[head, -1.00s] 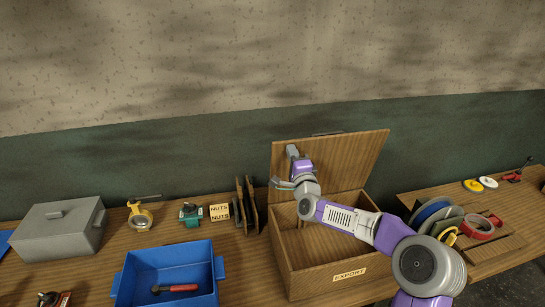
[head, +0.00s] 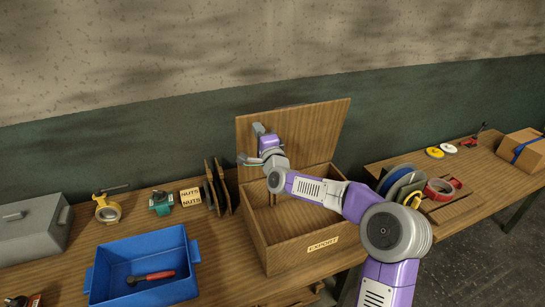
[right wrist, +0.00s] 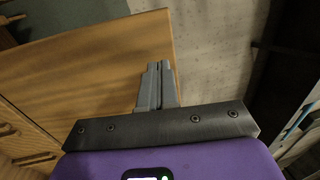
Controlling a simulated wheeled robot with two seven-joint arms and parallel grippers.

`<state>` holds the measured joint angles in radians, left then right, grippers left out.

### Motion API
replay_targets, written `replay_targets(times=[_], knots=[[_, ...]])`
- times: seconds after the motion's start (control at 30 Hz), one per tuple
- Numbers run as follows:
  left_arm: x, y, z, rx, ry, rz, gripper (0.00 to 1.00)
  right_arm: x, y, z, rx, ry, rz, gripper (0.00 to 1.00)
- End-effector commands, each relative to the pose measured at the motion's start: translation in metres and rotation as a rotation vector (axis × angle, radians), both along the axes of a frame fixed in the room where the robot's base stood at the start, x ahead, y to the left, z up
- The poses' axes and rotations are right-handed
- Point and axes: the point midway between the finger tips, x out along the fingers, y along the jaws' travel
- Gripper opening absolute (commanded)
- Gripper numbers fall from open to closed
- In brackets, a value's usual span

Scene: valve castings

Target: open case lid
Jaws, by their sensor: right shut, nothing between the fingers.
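The wooden case (head: 300,248) with the EXPORT label stands on the bench. Its lid (head: 310,130) is raised and stands up at the back of the open box. My right gripper (head: 245,160) is at the left part of the lid's inner face, above the box; it is shut and empty. In the right wrist view the shut fingers (right wrist: 158,85) lie over the edge of a wooden panel (right wrist: 100,70); I cannot tell if they touch it. My arm hides part of the case's inside. My left gripper is not in view.
A blue bin (head: 145,250) with a red-handled tool (head: 150,277) stands left of the case. A grey lidded box (head: 35,230), valves and dark plates (head: 217,185) line the bench. Discs (head: 400,180) and red tape (head: 440,188) lie on the right table.

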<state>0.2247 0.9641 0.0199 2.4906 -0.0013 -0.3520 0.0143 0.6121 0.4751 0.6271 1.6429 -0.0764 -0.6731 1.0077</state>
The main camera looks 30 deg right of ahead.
Motion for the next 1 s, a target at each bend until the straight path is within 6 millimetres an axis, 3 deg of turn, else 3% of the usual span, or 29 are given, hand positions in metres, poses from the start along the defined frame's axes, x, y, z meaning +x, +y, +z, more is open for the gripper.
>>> replay_targets(times=[0.03,0.13,0.4,0.6,1.0], knots=[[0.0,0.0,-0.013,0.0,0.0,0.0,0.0,-0.004,0.005,-0.006,-0.002,-0.002,0.006,0.0],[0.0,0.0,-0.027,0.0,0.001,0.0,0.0,-0.011,0.012,-0.009,-0.002,-0.003,0.015,0.0],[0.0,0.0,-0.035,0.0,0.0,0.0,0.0,-0.066,0.016,-0.015,-0.006,0.0,0.011,0.0],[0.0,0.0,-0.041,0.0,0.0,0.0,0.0,-0.094,0.02,-0.02,-0.003,0.0,0.013,0.0],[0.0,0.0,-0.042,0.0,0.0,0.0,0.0,-0.107,0.021,-0.022,0.0,0.0,0.013,0.0]])
